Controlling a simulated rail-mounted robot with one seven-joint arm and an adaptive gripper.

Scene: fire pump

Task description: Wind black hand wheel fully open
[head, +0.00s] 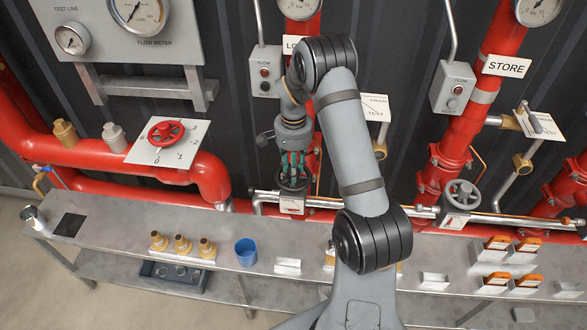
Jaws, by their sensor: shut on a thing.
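The black hand wheel (293,183) is low on the wall behind the bench, left of centre in the head view. A small white label plate sits just below it. My gripper (292,170) reaches down onto the wheel from above and is shut on it. The fingers and my wrist cover much of the wheel, so its spokes and how far it is turned are hidden.
A red hand wheel (166,133) on a white plate is at left, and a grey hand wheel (461,195) is at right. Red pipes (190,173) run along the wall. The bench (130,235) below holds brass fittings (183,244), a blue cup (246,252) and orange-handled items (497,243).

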